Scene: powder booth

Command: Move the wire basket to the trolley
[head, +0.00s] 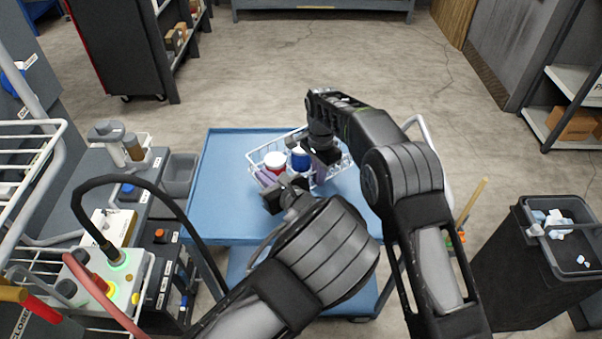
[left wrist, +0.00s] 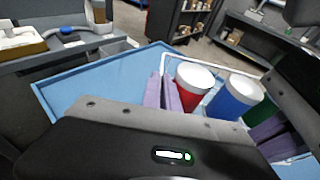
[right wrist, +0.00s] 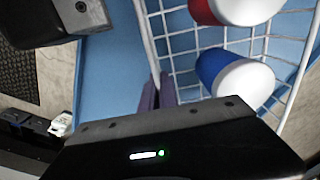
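The white wire basket (head: 340,163) is over the blue top of the trolley (head: 218,190); I cannot tell whether it rests there or hangs just above. In it are a red jar (head: 275,161) and a blue jar (head: 299,158), both white-lidded, and part of a green one (left wrist: 262,108). My left gripper (head: 265,178) is at the basket's near-left side, its purple fingers close together on the rim wire in the left wrist view (left wrist: 165,92). My right gripper (head: 318,172) is at the right side, fingers close together around the rim wire in the right wrist view (right wrist: 158,95).
A grey bench with bottles (head: 133,147) and a control box with lit buttons (head: 115,265) stand at the left. A black bin (head: 535,265) stands at the right. Shelving (head: 570,105) is at the far right. The trolley's left part is bare.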

